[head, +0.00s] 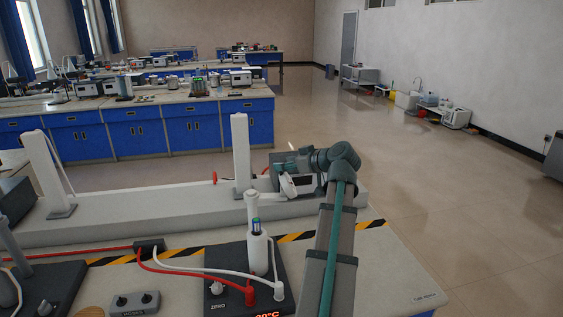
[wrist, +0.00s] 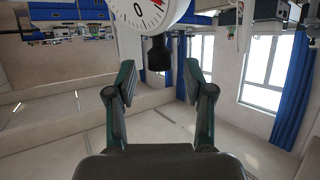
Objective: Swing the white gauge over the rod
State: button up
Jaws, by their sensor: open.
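The white gauge (wrist: 150,12) shows in the wrist view at the top edge, with a dial face, a red mark and a "0". Its black stem (wrist: 158,52) points down between the tips of my gripper (wrist: 158,78). My fingers are open, with a visible gap on each side of the stem. In the head view my gripper (head: 287,168) is beyond the bench apparatus, right of the tall white post (head: 241,150). A pale rounded piece (head: 288,187) shows there; I cannot tell if it is the gauge. I cannot make out the rod for certain.
A long pale beam (head: 120,214) carries the posts, including a second post (head: 50,175) at left. In front stand a dark heater box (head: 235,285) with a white upright vessel (head: 258,252), red and white cables, and a small control box (head: 133,303). Bench space at right is clear.

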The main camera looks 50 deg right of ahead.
jog(key=shift+x, duration=1.2)
grip_shut()
